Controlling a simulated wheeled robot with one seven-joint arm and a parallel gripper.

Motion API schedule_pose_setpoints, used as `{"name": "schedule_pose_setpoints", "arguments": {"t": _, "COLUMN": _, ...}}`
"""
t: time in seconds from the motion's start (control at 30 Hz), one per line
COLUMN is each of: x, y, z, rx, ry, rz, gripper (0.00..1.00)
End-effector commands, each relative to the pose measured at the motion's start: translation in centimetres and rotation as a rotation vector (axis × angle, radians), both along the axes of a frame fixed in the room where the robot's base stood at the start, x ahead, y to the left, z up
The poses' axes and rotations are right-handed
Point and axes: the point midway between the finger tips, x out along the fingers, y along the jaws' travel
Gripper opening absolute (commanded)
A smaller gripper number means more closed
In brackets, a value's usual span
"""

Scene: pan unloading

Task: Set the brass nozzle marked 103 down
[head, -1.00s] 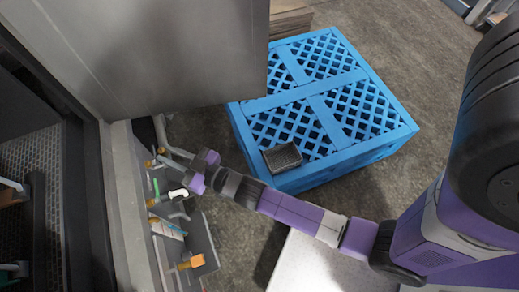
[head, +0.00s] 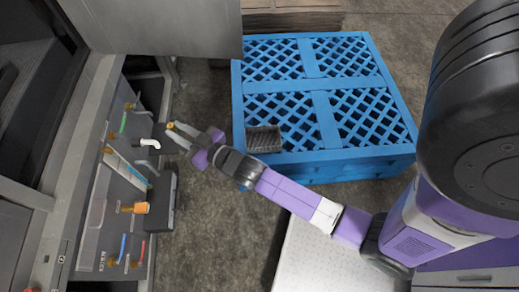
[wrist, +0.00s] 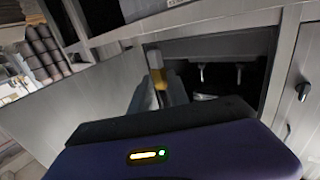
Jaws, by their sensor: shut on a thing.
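My gripper (head: 181,134) is shut on the brass nozzle (head: 171,125), which shows as a small yellow-gold piece at the fingertips in the head view. In the wrist view the nozzle (wrist: 158,76) stands out past the dark gripper body, with a paler upper part. The marking 103 is too small to read. The fingers hide part of the nozzle.
A small dark mesh basket (head: 264,139) sits on the near left corner of the blue slatted pallet (head: 322,157). Grey floor (head: 205,215) lies open between pan and pallet.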

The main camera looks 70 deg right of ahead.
Motion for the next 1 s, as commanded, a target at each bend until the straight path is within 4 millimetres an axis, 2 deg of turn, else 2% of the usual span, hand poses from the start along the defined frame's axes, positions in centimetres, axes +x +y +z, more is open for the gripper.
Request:
{"name": "schedule_pose_setpoints", "arguments": {"t": 0.03, "x": -0.4, "y": -1.8, "z": -2.4, "rx": -0.001, "ry": -0.003, "rz": -0.032, "gripper": 0.00}}
{"name": "schedule_pose_setpoints", "arguments": {"t": 0.37, "x": -3.9, "y": -11.7, "z": -8.9, "rx": -0.001, "ry": -0.001, "rz": -0.222, "gripper": 0.00}}
{"name": "schedule_pose_setpoints", "arguments": {"t": 0.6, "x": -7.6, "y": -18.2, "z": -13.4, "rx": -0.001, "ry": -0.005, "rz": -0.358, "gripper": 0.00}}
{"name": "schedule_pose_setpoints", "arguments": {"t": 0.8, "x": -11.1, "y": -22.8, "z": -16.5, "rx": -0.001, "ry": -0.009, "rz": -0.460, "gripper": 0.00}}
{"name": "schedule_pose_setpoints", "arguments": {"t": 1.0, "x": -13.4, "y": -25.4, "z": -18.0, "rx": -0.001, "ry": -0.013, "rz": -0.524, "gripper": 0.00}}
